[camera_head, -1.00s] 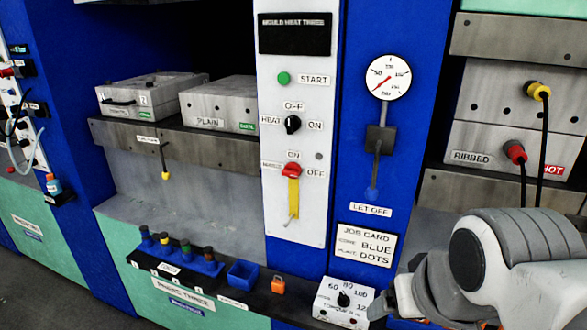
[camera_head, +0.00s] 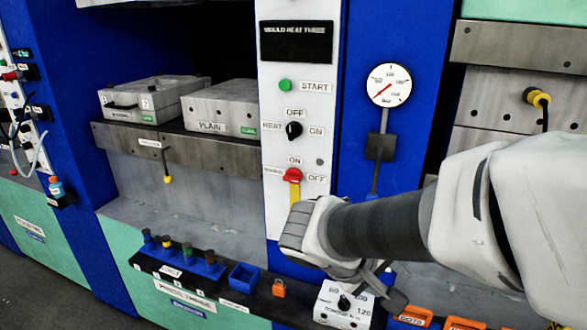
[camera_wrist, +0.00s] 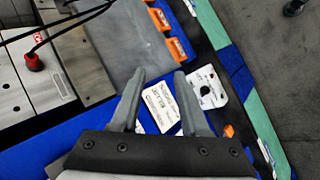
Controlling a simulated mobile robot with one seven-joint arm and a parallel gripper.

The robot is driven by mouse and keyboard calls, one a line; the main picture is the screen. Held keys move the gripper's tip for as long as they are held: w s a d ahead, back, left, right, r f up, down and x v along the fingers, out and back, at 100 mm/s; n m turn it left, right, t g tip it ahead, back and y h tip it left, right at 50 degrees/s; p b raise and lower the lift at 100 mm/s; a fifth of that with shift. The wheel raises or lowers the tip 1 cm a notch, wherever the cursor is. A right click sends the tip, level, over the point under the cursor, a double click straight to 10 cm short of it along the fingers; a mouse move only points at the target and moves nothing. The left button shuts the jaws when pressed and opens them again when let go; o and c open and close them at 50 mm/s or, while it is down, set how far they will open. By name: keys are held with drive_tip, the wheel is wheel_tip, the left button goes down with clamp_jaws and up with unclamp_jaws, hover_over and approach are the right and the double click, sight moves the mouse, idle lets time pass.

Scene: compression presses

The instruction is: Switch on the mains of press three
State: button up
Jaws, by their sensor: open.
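The mains switch (camera_head: 293,176) of press three is a red knob on the white panel, with ON above it and OFF to its right. A yellow strip (camera_head: 294,195) hangs below it, its lower part hidden by my arm. I cannot tell exactly which way the knob points. My gripper (camera_wrist: 158,76) is open and empty in the wrist view, its fingers apart above the job card (camera_wrist: 161,107). In the head view my wrist covers the lower panel, and my gripper is below and right of the switch, apart from it and mostly hidden.
An orange padlock (camera_head: 279,289) and a blue bin (camera_head: 244,276) sit on the ledge, beside several coloured-top pegs. The heat switch (camera_head: 294,131) and green start button (camera_head: 285,85) are above the mains.

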drive_tip(key=w+a+r+n+t+h, duration=0.2)
drive_tip(key=w+a+n+t, duration=0.25)
drive_tip(key=w+a, duration=0.35)
drive_tip(key=n+t+y+p, duration=0.1)
drive_tip(key=n+t+y, duration=0.35)
drive_tip(key=t, duration=0.35)
approach(290, 180)
drive_tip(key=shift+h, duration=0.45)
drive_tip(key=p+x, duration=0.2)
drive_tip(key=x, duration=0.6)
drive_tip(key=shift+w+a+f, duration=0.15)
drive_tip(key=shift+w+f, duration=0.05)
drive_tip(key=shift+w, duration=0.05)
drive_tip(key=shift+c, duration=0.3)
clamp_jaws()
